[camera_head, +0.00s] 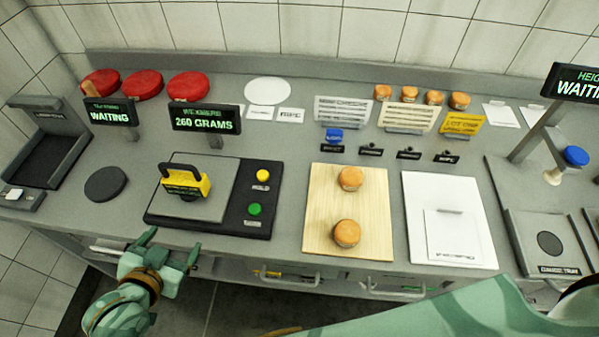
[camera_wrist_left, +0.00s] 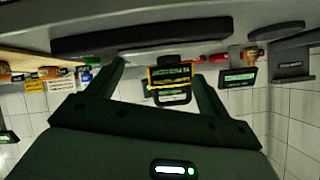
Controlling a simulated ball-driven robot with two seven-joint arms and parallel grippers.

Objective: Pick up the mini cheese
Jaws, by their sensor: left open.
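Two small orange mini cheeses sit on the wooden board: a far one (camera_head: 350,179) and a near one (camera_head: 346,233). Several more small orange cheeses (camera_head: 409,94) stand in a row at the back of the counter. My left gripper (camera_head: 171,246) is open and empty at the counter's front edge, in front of the scale and left of the board. In the left wrist view its two spread fingers (camera_wrist_left: 158,72) have nothing between them but background. My right gripper is out of view.
A scale (camera_head: 219,190) carries a yellow-and-black handled block (camera_head: 185,183); its display (camera_head: 206,119) reads 260 grams. The wooden board (camera_head: 321,213) lies right of it, beside a white board (camera_head: 419,197). Red wheels (camera_head: 188,86) lie at the back left. A black disc (camera_head: 105,184) lies left of the scale.

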